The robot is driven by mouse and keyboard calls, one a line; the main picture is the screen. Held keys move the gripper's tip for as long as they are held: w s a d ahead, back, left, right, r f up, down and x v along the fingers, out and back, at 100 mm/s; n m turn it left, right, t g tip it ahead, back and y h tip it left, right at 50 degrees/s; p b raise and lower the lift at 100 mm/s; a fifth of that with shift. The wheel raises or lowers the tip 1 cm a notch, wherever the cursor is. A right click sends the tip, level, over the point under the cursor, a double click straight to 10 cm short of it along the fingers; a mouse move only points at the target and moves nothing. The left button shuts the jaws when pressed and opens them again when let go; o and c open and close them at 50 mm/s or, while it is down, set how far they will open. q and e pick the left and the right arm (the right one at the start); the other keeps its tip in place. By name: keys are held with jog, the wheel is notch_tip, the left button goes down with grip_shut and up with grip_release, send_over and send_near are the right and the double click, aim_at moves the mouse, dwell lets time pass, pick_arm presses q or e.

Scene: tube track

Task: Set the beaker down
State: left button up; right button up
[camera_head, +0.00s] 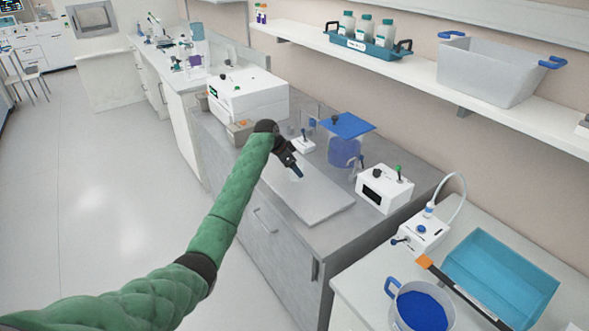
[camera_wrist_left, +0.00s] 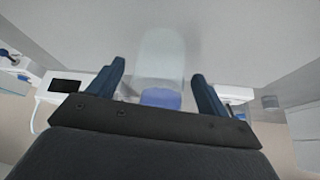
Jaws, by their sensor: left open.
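My left gripper (camera_head: 297,170) is over the pale grey slab on the bench in the head view. In the left wrist view its two dark blue fingers (camera_wrist_left: 158,78) are open and apart. A faint, clear shape that looks like the beaker (camera_wrist_left: 161,55) lies between and just beyond the fingertips, with a gap on each side. In the head view the beaker (camera_head: 294,177) is only a small pale patch at the fingertips, mostly hidden. It seems to rest on the slab (camera_head: 322,205), but contact is hard to tell. My right gripper is not in view.
Behind the slab stand a tank of blue liquid with a blue lid (camera_head: 349,125) and a white box with knobs (camera_head: 385,188). A white instrument (camera_head: 247,93) is at the back left. The slab's right part is clear. A blue tray (camera_head: 500,278) lies at the lower right.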

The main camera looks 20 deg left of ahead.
pick_arm(q)
jog(key=b+v, duration=0.3)
jog(key=v, duration=0.7)
jog(key=shift+r, duration=0.4)
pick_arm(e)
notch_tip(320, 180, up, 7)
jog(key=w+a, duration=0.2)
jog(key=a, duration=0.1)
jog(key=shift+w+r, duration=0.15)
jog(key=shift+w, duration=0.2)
pick_arm(q)
jog(key=shift+s+a, duration=0.15)
